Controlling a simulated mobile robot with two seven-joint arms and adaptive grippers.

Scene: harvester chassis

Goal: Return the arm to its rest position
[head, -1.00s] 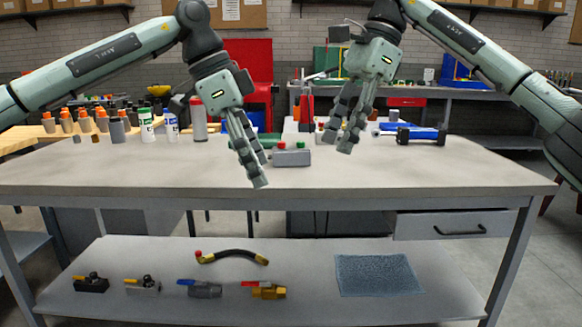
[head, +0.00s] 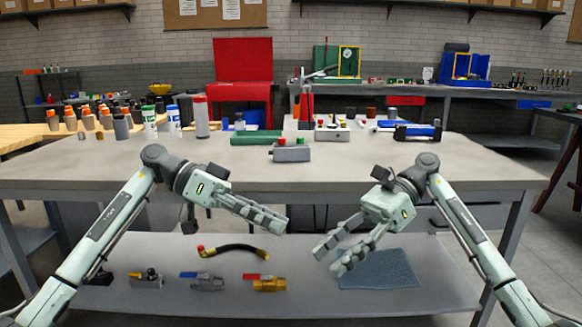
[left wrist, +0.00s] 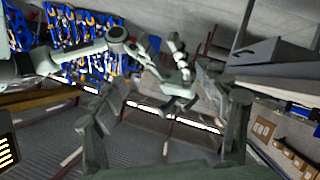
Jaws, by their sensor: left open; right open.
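My left gripper (head: 272,217) is in front of the table edge in the head view, pointing right, and holds nothing. In the left wrist view its spread fingers (left wrist: 165,130) frame empty space, with my other arm beyond. My right gripper (head: 325,258) is open and empty, pointing down and left in front of the lower shelf. It hides part of the blue cloth (head: 385,270) there. Both arms are bent at the elbow, with the grippers below the tabletop height.
The table (head: 340,170) has a clear front area. A grey block with red and green knobs (head: 290,151), bottles (head: 201,117) and a blue tool (head: 415,131) stand further back. On the lower shelf (head: 240,303) lie a curved hose (head: 240,248) and several valves (head: 265,284).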

